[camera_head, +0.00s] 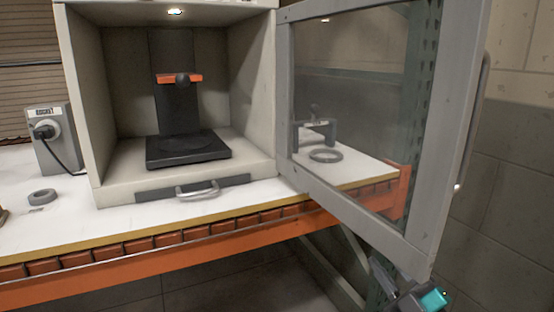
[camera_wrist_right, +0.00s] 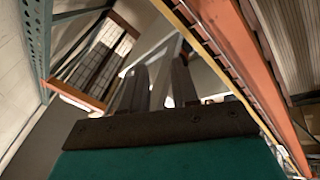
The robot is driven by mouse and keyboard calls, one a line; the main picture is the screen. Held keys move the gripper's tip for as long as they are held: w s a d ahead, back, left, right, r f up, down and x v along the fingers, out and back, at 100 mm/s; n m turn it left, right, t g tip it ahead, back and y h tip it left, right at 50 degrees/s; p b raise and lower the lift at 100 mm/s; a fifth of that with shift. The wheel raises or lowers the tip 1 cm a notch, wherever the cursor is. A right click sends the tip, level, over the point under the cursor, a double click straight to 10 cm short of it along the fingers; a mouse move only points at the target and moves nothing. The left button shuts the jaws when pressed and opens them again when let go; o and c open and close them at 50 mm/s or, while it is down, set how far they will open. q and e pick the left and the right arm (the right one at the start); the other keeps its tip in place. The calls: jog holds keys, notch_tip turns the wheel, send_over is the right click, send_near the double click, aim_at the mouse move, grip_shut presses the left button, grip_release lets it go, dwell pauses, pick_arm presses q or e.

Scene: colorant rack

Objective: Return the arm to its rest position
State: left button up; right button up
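My right gripper (camera_head: 387,274) shows at the bottom right of the head view, low beside the bottom corner of the open glass door (camera_head: 440,200). Part of its teal-marked body shows there. In the right wrist view, its two dark fingers (camera_wrist_right: 158,78) stand apart with nothing held between them. The scene behind the fingers looks tilted. Whether the gripper touches the door cannot be told. My left gripper is not in view.
An open grey cabinet (camera_head: 84,100) stands on a white-topped workbench (camera_head: 110,215) with an orange beam (camera_head: 180,255). Inside is a black stand (camera_head: 188,146) with an orange piece (camera_head: 168,78). A block wall (camera_head: 510,160) is right.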

jog(key=s+a+f+m+g+h, duration=0.3)
jog(key=s+f+m+g, duration=0.3)
jog(key=s+f, duration=0.45)
jog(key=s+a+f+m+g+h, duration=0.3)
jog(key=s+f+m+h, duration=0.1)
jog(key=s+f+m, duration=0.6)
pick_arm(q)
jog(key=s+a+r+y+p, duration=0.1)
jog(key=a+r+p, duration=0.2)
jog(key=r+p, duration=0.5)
jog(key=p, duration=0.5)
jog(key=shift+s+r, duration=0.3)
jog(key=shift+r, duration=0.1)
pick_arm(e)
jog(key=d+r+n, duration=0.2)
jog(key=d+r, duration=0.1)
jog(key=r, duration=0.4)
jog(key=shift+w+d+r+h, duration=0.15)
jog(key=shift+w+r+h, duration=0.1)
jog(key=shift+r+h, duration=0.15)
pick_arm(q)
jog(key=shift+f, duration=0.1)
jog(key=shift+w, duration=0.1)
